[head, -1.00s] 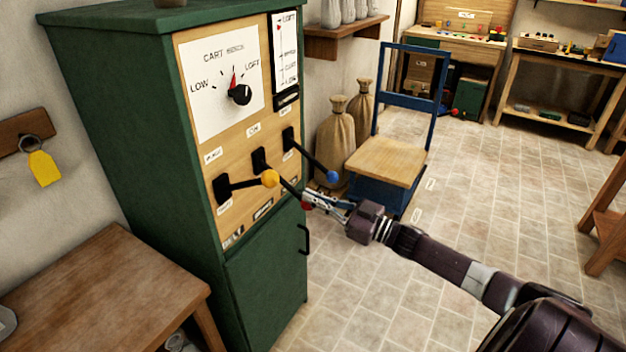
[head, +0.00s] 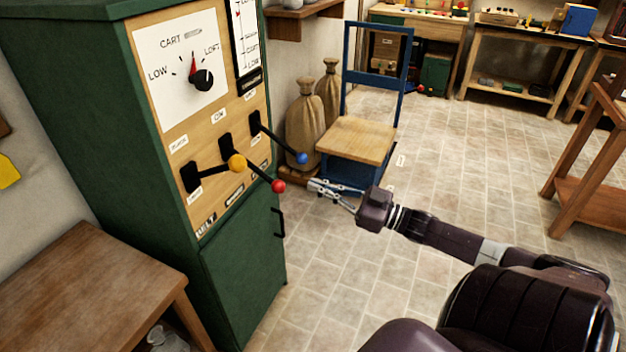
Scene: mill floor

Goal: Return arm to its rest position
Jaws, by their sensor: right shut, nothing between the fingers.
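My right arm (head: 440,232) reaches in from the lower right of the head view. Its gripper (head: 318,187) is shut and empty, in the air to the right of the levers and apart from them. The green cabinet (head: 235,290) carries a yellow-knobbed lever (head: 236,162), a red-knobbed lever (head: 279,186) and a blue-knobbed lever (head: 302,157). The red knob is the one closest to the fingertips in the picture. A dial (head: 202,79) with a red pointer sits above the levers. My left gripper is not in view.
A blue cart (head: 355,140) with a wooden platform stands behind the gripper, beside two sacks (head: 304,125). A wooden table (head: 85,285) is at the lower left. A wooden stand (head: 577,189) is at the right. The tiled floor (head: 470,150) between is clear.

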